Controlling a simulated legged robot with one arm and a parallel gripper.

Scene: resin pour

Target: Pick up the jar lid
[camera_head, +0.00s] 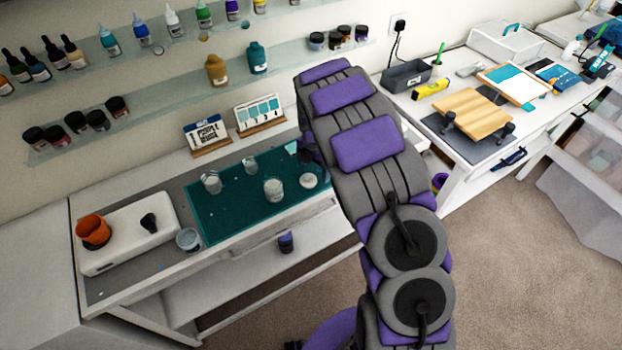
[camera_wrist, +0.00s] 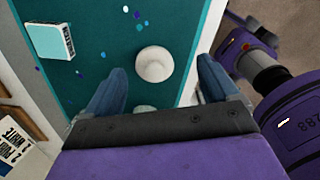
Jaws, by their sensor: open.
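A white round piece with a raised centre, which looks like the jar lid (camera_wrist: 154,65), lies on the teal mat (camera_wrist: 103,63). In the head view the lid (camera_head: 308,181) is near the mat's right end, right of a glass jar (camera_head: 273,190) with pale contents. My gripper (camera_wrist: 159,82) is open, with its two blue-grey fingers spread on either side in the wrist view. The lid lies between and slightly beyond the fingertips in that picture, and nothing is held. In the head view my arm hides most of the gripper.
Clear cups (camera_head: 211,183) stand further left on the mat. A white box (camera_head: 128,236) with an orange cup (camera_head: 93,231) is at the bench's left end. A small white-and-teal block (camera_wrist: 50,41) lies on the mat. Card stands (camera_head: 208,135) line the wall side.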

